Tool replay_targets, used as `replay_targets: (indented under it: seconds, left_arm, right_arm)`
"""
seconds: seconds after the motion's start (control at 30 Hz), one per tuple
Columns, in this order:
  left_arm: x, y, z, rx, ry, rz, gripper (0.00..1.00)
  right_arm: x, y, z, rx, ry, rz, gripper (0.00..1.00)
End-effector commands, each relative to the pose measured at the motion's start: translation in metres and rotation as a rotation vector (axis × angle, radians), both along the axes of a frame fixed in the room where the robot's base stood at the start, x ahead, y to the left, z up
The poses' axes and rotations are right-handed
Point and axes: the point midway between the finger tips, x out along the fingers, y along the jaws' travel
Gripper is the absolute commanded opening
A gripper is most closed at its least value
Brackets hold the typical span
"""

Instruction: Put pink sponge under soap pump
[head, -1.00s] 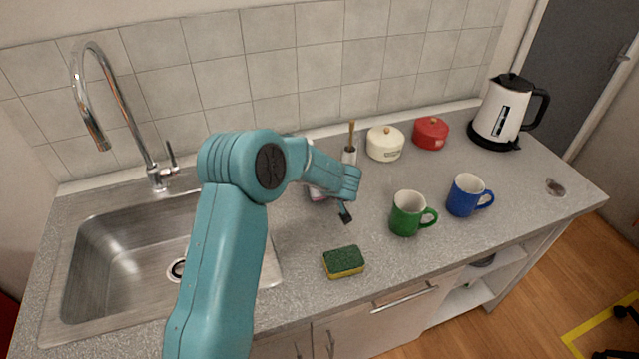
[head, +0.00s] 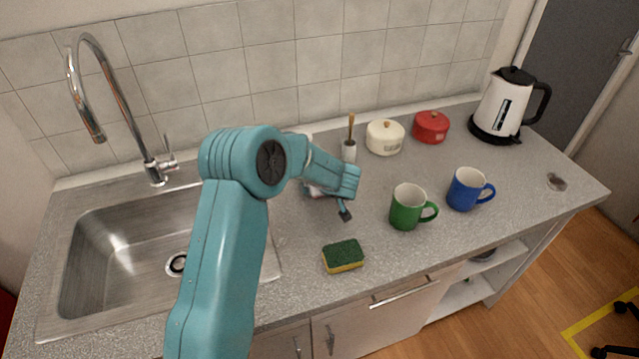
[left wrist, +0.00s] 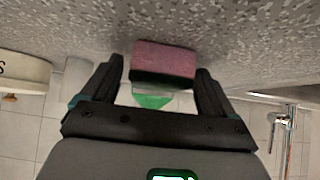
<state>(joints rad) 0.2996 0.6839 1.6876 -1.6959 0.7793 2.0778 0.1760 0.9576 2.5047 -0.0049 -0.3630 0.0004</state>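The pink sponge (left wrist: 165,58), with a dark green underside, shows between the two fingers of my left gripper (left wrist: 160,75) in the left wrist view. The fingers stand on either side of it, with a visible gap at the left finger, so the gripper looks open. A white and green item (left wrist: 152,98), possibly the soap pump, shows just behind the sponge. In the head view my left gripper (head: 342,208) is low over the counter. My arm hides most of the sponge and pump there; a small pale and pinkish patch shows beneath it. My right gripper is not in view.
A green-and-yellow sponge (head: 343,257) lies near the front edge. Green (head: 406,208) and blue (head: 466,190) mugs stand to the right. Cream (head: 385,138) and red (head: 431,127) pots, a brush holder (head: 349,152) and a kettle (head: 505,105) stand behind. The sink (head: 130,250) is left.

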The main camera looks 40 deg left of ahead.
Motion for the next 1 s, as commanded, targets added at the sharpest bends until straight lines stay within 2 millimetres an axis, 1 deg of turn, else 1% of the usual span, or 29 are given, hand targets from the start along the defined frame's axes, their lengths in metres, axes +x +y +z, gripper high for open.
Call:
replay_targets:
  seconds: [0.23,0.37,0.4,0.47,0.6,0.8,0.9,1.0]
  left_arm:
    - [-0.001,0.001,0.0,0.001,0.001,0.001,0.88]
    - [-0.001,0.001,0.009,0.0,0.003,0.001,0.88]
    - [-0.002,-0.004,0.009,0.001,-0.001,-0.001,0.88]
    - [-0.006,-0.013,0.017,0.002,-0.005,-0.001,0.88]
    - [-0.018,-0.036,0.043,0.001,-0.007,-0.001,0.88]
    - [-0.032,-0.062,0.073,0.001,-0.005,-0.001,0.88]
    - [-0.036,-0.07,0.082,0.001,-0.002,-0.001,0.88]
    - [-0.039,-0.074,0.087,0.0,-0.002,0.001,0.88]
  right_arm:
    - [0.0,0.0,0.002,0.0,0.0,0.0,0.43]
    - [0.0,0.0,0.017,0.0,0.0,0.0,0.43]
    - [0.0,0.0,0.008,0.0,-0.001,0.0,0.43]
    - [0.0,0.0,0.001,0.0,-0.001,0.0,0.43]
    - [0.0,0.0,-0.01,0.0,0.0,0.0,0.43]
    - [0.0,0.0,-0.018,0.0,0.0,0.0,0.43]
    - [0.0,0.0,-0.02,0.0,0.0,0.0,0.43]
    - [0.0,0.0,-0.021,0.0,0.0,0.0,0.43]
